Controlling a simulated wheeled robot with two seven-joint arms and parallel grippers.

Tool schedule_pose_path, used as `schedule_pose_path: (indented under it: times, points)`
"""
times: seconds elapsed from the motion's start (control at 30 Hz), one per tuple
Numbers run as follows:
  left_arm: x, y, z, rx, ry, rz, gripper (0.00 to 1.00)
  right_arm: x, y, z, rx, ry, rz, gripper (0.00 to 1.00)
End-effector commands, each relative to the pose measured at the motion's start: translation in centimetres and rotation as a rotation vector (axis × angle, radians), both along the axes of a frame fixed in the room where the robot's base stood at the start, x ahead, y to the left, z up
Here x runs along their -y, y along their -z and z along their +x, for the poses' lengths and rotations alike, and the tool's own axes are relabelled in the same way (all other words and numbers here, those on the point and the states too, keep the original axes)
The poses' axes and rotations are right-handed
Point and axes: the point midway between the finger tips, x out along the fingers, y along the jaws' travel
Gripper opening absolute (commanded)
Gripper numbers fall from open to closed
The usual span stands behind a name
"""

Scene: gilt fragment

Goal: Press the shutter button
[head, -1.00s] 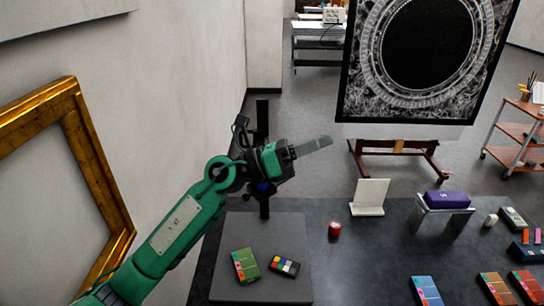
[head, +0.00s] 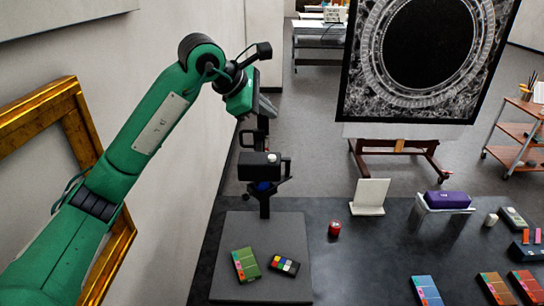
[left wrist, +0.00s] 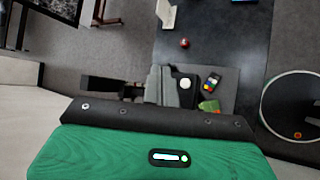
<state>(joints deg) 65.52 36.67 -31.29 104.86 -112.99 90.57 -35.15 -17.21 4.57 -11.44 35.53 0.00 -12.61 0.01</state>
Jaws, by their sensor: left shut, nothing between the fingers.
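A pale round button (left wrist: 185,83) also shows in the left wrist view, just beside the fingers. My left gripper (head: 267,107) is shut and empty, above and behind the camera in the head view, with its fingers pointing downward. It appears apart from the button; the exact gap is hard to judge. My right gripper is in neither view now.
A grey mat (head: 238,285) holds a green colour card (head: 246,265) and a dark colour-patch block (head: 285,266). A gilt frame (head: 118,245) leans at the left wall.

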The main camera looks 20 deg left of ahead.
Motion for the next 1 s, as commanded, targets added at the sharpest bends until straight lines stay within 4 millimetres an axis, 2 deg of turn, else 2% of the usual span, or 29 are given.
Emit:
schedule_pose_path:
  times: [0.37, 0.47, 0.83, 1.0]
  points:
    - [0.0, 0.4, 0.0, -0.001, 0.001, -0.001, 0.00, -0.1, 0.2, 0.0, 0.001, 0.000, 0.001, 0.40]
    - [0.0, 1.3, 0.0, -0.002, 0.001, -0.002, 0.00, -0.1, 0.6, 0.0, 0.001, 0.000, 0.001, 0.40]
    - [0.1, 6.5, -0.1, -0.002, 0.003, -0.004, 0.00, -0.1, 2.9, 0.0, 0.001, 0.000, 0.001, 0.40]
    - [0.0, 8.2, 0.0, 0.000, 0.002, -0.002, 0.00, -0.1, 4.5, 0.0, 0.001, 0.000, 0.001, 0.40]
